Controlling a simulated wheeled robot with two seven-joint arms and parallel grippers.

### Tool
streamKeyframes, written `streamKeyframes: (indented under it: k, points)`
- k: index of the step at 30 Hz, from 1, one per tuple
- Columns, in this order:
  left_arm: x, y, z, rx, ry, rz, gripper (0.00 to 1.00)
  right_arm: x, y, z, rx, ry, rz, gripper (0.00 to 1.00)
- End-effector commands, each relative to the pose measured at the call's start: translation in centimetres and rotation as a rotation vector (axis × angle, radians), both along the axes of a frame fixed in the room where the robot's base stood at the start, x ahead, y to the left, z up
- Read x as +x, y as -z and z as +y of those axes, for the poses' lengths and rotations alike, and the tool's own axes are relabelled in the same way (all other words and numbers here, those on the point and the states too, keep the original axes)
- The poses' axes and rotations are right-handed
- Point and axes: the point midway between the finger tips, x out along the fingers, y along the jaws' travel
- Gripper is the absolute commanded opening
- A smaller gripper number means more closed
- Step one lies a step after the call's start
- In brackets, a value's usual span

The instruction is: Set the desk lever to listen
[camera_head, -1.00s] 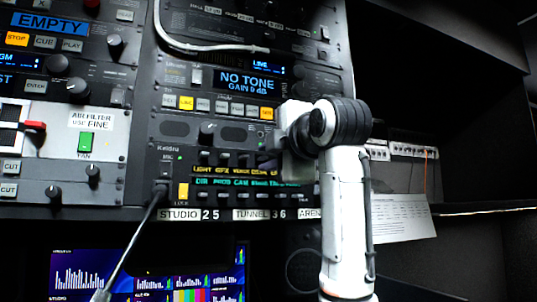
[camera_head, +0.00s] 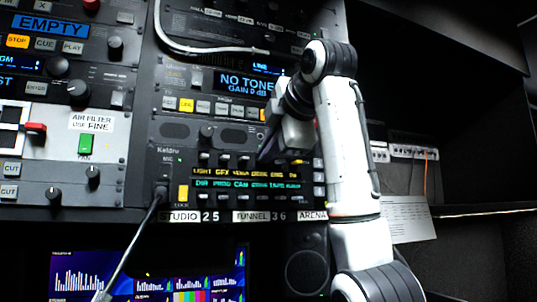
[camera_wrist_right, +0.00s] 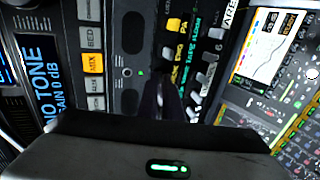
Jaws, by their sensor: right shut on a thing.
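The intercom panel (camera_head: 168,172) has a row of yellow labels over a row of green ones, with small levers by each row. My right gripper (camera_head: 264,158) comes down from the upper right, its fingertips just above the yellow label between VIDEO and ENG, which seems to read DESK. It is shut on the small lever there, the desk lever, which the fingers hide. Its position cannot be read. In the right wrist view, the dark fingers (camera_wrist_right: 168,98) meet at the lever row, beside a small white lever (camera_wrist_right: 193,113). My left gripper is not in view.
A gooseneck microphone (camera_head: 133,238) leans out from the panel's lower left. A yellow button (camera_head: 183,193) sits beside the labels. The NO TONE unit (camera_head: 245,84) is close above. Monitors (camera_head: 150,275) lie below. The dark space right of the rack looks open.

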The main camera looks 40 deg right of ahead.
Motion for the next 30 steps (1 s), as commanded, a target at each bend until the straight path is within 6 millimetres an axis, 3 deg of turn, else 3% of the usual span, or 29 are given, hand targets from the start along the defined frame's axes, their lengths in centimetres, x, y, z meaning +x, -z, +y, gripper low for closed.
streamKeyframes:
  k: [9, 20, 21, 24, 30]
  points:
    - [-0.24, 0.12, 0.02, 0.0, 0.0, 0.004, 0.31, 0.16, -0.68, 0.03, 0.025, -0.001, 0.104, 0.0]
    - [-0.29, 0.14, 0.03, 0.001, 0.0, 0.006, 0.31, 0.16, -0.7, 0.0, 0.027, -0.001, 0.111, 0.0]
    - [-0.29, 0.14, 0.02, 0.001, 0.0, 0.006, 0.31, 0.16, -0.7, 0.0, 0.027, -0.001, 0.111, 0.1]
    - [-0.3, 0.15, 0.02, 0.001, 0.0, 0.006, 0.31, 0.17, -0.68, 0.0, 0.027, -0.001, 0.111, 0.24]
    - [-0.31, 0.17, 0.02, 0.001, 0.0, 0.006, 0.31, 0.17, -0.65, -0.02, 0.027, -0.001, 0.112, 0.24]
